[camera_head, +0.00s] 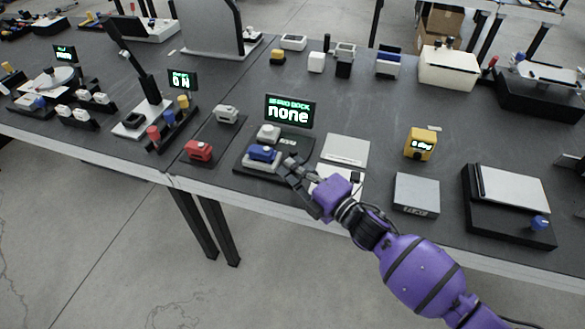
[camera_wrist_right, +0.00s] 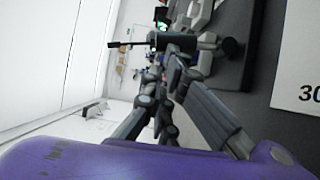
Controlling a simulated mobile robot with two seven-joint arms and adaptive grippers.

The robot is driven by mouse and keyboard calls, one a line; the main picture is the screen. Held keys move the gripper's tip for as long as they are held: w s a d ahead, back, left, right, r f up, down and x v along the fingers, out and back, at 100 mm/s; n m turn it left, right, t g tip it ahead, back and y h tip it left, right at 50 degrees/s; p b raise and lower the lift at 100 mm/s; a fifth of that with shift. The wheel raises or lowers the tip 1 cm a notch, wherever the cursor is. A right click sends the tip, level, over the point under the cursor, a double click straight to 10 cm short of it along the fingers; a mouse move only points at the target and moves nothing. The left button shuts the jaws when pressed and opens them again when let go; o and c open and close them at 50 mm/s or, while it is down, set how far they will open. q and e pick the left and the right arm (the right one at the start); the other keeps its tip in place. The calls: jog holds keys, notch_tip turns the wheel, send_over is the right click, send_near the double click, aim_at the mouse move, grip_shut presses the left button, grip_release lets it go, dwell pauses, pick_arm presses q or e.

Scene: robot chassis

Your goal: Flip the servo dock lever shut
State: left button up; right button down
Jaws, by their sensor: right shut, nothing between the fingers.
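The servo dock (camera_head: 243,164) is a black base on the table, with a display (camera_head: 291,112) behind it reading "SERVO DOCK none". A blue servo-like block (camera_head: 263,153) and a pale grey block (camera_head: 268,133) sit on the dock. My right gripper (camera_head: 288,162) is shut and empty at the dock's right side, just right of the blue block. In the right wrist view its fingers (camera_wrist_right: 168,80) are close together beside the dark dock edge. I cannot clearly make out the lever; the gripper may hide it. My left gripper is not in view.
A red block (camera_head: 199,152) and a grey block (camera_head: 227,113) lie on a mat to the left. White plates (camera_head: 345,150), a yellow device (camera_head: 420,143) and a grey box (camera_head: 416,193) stand to the right. The table's front edge is close below the dock.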

aim_at(297, 154)
jog(key=shift+w+d+r+p, duration=0.1)
jog(key=shift+w+r+p, duration=0.3)
jog(key=shift+w+r, duration=0.25)
jog(key=shift+w+d+r, duration=0.15)
jog(key=shift+w, duration=0.3)
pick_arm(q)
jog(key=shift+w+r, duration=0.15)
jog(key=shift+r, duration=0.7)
pick_arm(e)
jog(key=shift+w+d+r, duration=0.1)
jog(key=shift+w+d, duration=0.1)
jog(key=shift+w, duration=0.2)
